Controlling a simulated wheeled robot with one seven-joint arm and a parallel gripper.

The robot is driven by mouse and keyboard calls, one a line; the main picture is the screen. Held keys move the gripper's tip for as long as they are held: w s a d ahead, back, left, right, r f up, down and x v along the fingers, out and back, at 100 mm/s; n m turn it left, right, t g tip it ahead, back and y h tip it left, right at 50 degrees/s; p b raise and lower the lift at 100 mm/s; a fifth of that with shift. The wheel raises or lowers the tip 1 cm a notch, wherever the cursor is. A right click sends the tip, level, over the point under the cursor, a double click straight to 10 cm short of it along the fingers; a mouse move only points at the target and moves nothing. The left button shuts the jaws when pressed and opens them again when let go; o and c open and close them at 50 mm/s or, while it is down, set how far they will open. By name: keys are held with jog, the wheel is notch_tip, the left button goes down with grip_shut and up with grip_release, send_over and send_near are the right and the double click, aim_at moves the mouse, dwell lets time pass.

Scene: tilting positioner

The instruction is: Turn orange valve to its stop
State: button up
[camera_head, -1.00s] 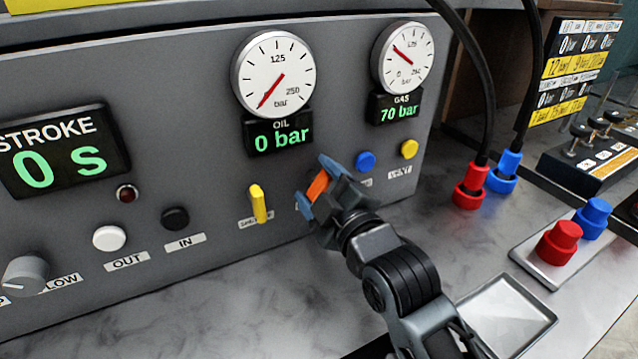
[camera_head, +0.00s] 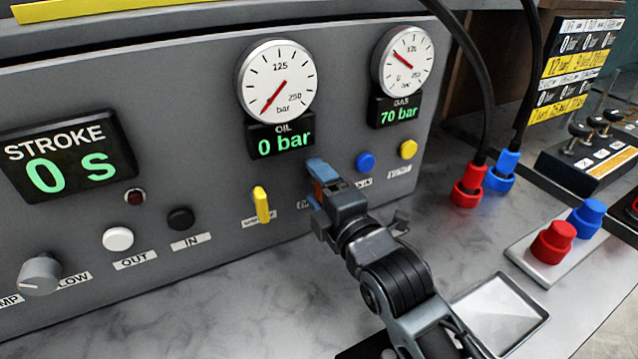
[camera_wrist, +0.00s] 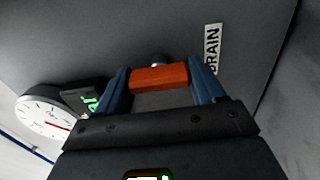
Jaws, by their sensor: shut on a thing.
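The orange valve handle (camera_wrist: 160,79) shows in the wrist view as a short bar lying crosswise between the two blue fingers. My gripper (camera_wrist: 162,84) is shut on it, one finger at each end of the bar. A metal stem shows just behind the bar, and a DRAIN label (camera_wrist: 212,49) is on the panel beside it. In the head view my gripper (camera_head: 316,178) is at the grey panel, below and between the oil gauge (camera_head: 277,82) and the gas gauge (camera_head: 402,62).
A yellow lever (camera_head: 261,205) stands to the left of my gripper; blue (camera_head: 365,161) and yellow (camera_head: 408,149) knobs are close on its right. The displays read OIL 0 bar and GAS 70 bar. A shallow tray (camera_head: 500,310) lies on the marble-like bench at right.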

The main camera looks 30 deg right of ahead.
jog(key=shift+a, duration=0.1)
dwell(0.3)
jog(key=o, duration=1)
jog(key=shift+c, duration=0.2)
jog(key=s+b, duration=0.1)
jog(key=s, duration=0.6)
jog(key=shift+s, duration=0.4)
jog(key=shift+f, duration=0.1)
